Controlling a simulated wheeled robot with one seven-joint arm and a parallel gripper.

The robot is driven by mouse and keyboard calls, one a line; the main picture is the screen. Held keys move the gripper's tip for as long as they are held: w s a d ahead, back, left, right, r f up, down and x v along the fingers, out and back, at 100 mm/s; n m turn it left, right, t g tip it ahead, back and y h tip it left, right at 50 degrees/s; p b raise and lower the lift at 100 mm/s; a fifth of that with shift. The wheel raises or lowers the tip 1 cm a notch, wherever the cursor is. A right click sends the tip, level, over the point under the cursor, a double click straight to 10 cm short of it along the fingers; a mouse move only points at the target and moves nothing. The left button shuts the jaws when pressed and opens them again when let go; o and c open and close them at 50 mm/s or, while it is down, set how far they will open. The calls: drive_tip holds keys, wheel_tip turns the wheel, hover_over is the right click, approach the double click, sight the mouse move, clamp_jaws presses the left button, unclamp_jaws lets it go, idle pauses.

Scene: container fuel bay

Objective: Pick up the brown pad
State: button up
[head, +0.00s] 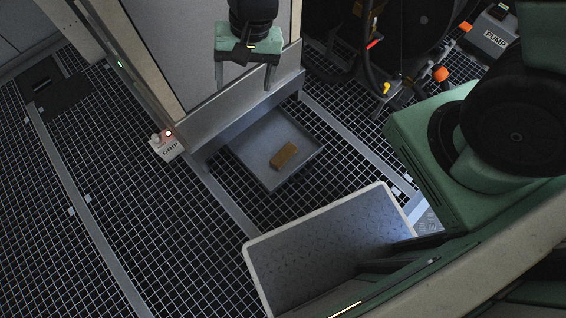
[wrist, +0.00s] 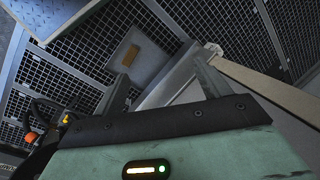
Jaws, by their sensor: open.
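The brown pad (head: 284,155) is a small flat block lying in a shallow grey tray (head: 252,160) on the grated floor. In the wrist view the brown pad (wrist: 130,56) lies in the tray (wrist: 125,40), seen beyond my fingers. My gripper (head: 244,84) is open and empty, pointing down in front of the cabinet, above and behind the tray. It is apart from the pad. In the wrist view my gripper (wrist: 158,82) shows its two fingers spread wide.
A white-edged speckled panel (head: 310,260) stands near me, in front of the tray. Hoses (head: 370,60) and a PUMP box (head: 490,38) are at the right.

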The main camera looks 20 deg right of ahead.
drive_tip(key=w+d+f+m+b, duration=0.2)
drive_tip(key=f+m+b, duration=0.15)
drive_tip(key=f, duration=0.75)
drive_tip(key=w+d+f+m+b, duration=0.2)
drive_tip(key=f+b, duration=0.3)
drive_tip(key=f, duration=0.6)
drive_tip(key=m+h+b, duration=0.3)
drive_tip(key=m+b, duration=0.1)
drive_tip(key=b, duration=1)
hover_over(284, 155)
drive_tip(key=shift+t, duration=0.3)
wheel_tip(284, 155, down, 31)
drive_tip(key=shift+w+r, duration=0.1)
drive_tip(key=shift+r, duration=0.1)
wheel_tip(284, 155, down, 6)
drive_tip(key=b, duration=0.4)
drive_tip(key=shift+f+b, duration=0.1)
drive_tip(key=shift+b, duration=0.3)
drive_tip(key=c, duration=1.1)
